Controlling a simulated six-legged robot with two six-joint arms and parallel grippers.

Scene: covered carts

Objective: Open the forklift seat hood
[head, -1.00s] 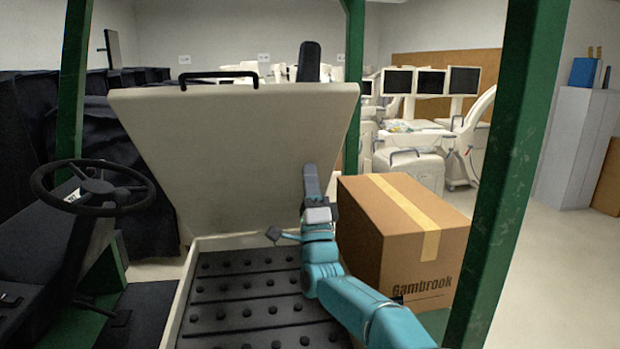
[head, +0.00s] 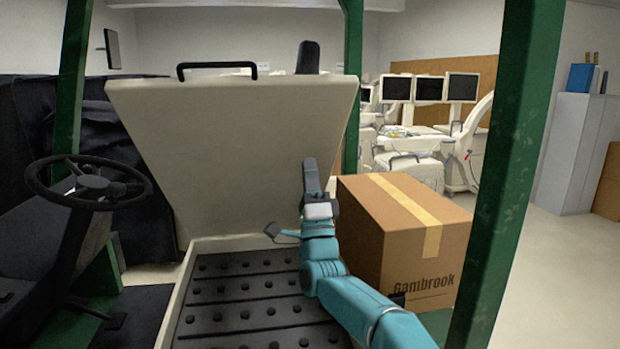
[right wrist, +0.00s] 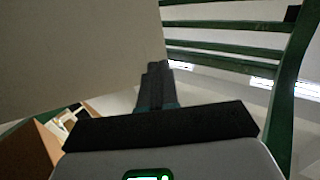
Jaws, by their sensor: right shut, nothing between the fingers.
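The forklift's seat hood (head: 225,140) is a cream panel standing raised and tilted in the head view. A black handle (head: 217,69) is on its top edge. Below it lies the open compartment with a dark studded floor (head: 250,300). My right gripper (head: 310,165) is shut and empty, in front of the hood's lower right part. In the right wrist view the gripper (right wrist: 157,70) points up beside the hood's underside (right wrist: 75,55). I cannot tell whether it touches the hood. My left gripper is not in view.
A steering wheel (head: 88,185) is at the left. Green posts (head: 515,150) frame the cab. A cardboard box (head: 405,240) stands right of the compartment, close to my right arm. Medical machines with screens (head: 430,88) stand behind; open floor lies at the right.

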